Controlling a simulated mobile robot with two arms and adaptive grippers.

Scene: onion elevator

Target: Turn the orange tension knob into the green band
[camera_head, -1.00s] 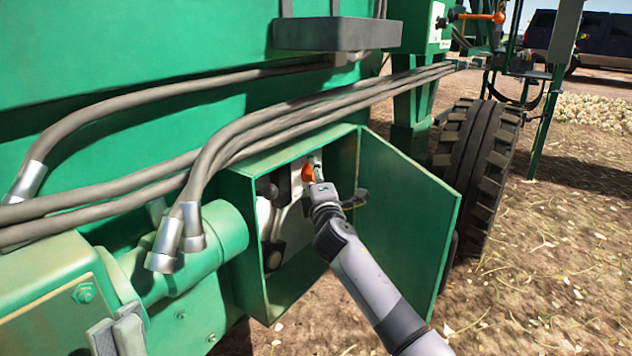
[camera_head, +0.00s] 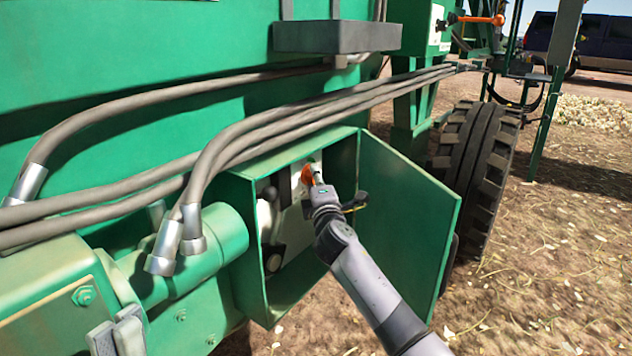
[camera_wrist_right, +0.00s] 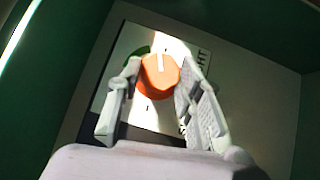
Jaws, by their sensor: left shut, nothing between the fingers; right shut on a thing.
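The orange tension knob (camera_wrist_right: 160,77) sits on a pale dial plate inside the open green box (camera_head: 243,235); it also shows in the head view (camera_head: 307,175). Its white pointer line points to the top of the wrist view, tilted slightly left. The green band (camera_wrist_right: 138,53) shows partly at the knob's upper left, with the rest hidden behind the knob and a finger. The pointer appears right of the visible green. My right gripper (camera_wrist_right: 155,95) is shut on the knob, one finger on each side. My left gripper (camera_head: 118,337) is shut and empty at the lower left.
The box door (camera_head: 405,225) stands open right of my right arm. A black round fitting (camera_head: 273,262) and a dark handle are inside the box. Thick hoses (camera_head: 290,115) run above it. A tyre (camera_head: 480,165) stands beyond the door.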

